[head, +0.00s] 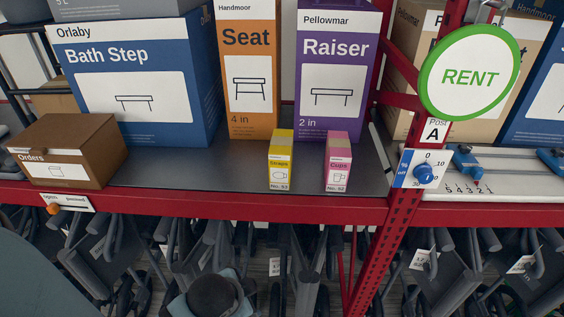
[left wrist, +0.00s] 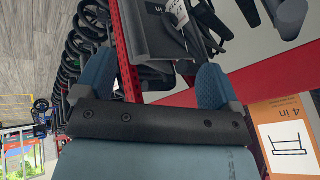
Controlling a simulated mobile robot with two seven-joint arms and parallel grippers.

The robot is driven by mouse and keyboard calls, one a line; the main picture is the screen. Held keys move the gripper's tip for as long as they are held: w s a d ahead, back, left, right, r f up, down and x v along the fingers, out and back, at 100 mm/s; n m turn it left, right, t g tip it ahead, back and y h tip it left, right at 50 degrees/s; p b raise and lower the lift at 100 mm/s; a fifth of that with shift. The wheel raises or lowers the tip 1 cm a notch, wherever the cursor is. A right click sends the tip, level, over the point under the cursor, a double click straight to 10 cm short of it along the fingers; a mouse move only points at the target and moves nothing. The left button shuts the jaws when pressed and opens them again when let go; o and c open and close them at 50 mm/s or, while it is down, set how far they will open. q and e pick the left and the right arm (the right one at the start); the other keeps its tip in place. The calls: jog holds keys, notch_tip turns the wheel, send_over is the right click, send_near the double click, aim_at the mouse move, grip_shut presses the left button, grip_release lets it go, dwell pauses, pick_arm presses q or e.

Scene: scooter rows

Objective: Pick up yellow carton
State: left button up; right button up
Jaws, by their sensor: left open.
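I cannot make out the yellow carton in that view. I cannot make out the left gripper's fingers in the head view. My right gripper is in neither view.
A pink Cups carton (head: 338,162) stands just right of the yellow one. Behind are the orange Seat box (head: 249,105), also in the left wrist view (left wrist: 285,135), and the purple box (head: 335,125). A red post (head: 380,245) rises right.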

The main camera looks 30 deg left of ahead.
pick_arm(q)
jog(key=w+a+r+m+t+y, duration=0.1)
jog(key=w+a+m+y, duration=0.1)
jog(key=m, duration=0.1)
jog(key=m+t+y, duration=0.6)
jog(key=m+t, duration=0.3)
jog(key=m, duration=1.2)
send_near(279, 170)
jog(key=shift+m, duration=0.3)
jog(key=p+x, duration=0.1)
jog(key=x, duration=0.5)
jog(key=shift+w+a, duration=0.15)
jog(key=shift+w, duration=0.2)
jog(key=p+x, duration=0.1)
jog(key=x, duration=0.3)
jog(key=shift+w+a+r, duration=0.1)
jog(key=shift+w+a, duration=0.1)
jog(key=shift+w, duration=0.1)
jog(key=shift+w+a, duration=0.25)
jog(key=shift+w, duration=0.2)
jog(key=c, duration=1)
jog(key=shift+c, duration=0.6)
